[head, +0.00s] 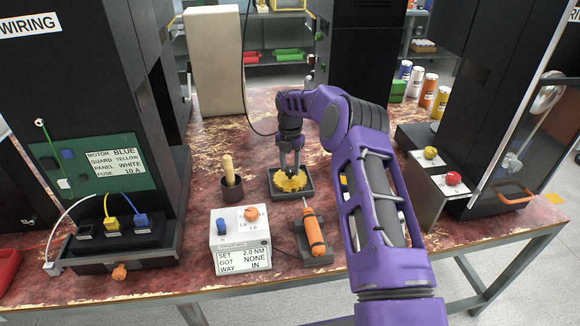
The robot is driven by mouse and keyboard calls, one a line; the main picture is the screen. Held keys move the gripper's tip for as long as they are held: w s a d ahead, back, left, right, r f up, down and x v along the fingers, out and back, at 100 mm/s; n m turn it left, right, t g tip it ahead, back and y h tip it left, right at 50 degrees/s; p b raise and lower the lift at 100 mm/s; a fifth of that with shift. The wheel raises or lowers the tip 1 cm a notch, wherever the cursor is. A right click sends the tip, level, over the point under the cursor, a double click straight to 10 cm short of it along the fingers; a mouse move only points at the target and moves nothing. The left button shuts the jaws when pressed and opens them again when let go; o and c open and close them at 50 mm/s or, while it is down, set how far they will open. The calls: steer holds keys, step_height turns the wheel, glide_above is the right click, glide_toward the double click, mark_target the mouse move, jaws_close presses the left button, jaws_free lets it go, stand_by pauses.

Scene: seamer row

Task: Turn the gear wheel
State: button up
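The yellow gear wheel (291,185) lies flat in a square black tray (305,194) in the middle of the bench. My gripper (290,170) points straight down over the middle of the gear wheel, its fingertips at or just above it. The two fingers show a narrow gap between them. The gear's hub is hidden behind the fingertips, so I cannot tell whether they touch or hold it.
A white control box (240,238) with blue and orange knobs, an orange screwdriver (313,232) and a dark cup with a wooden handle (231,183) stand nearby. A wiring station (95,170) is at left. A grey box with yellow and red buttons (440,180) is at right.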

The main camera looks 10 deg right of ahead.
jaws_close()
steer(key=shift+m, duration=0.3)
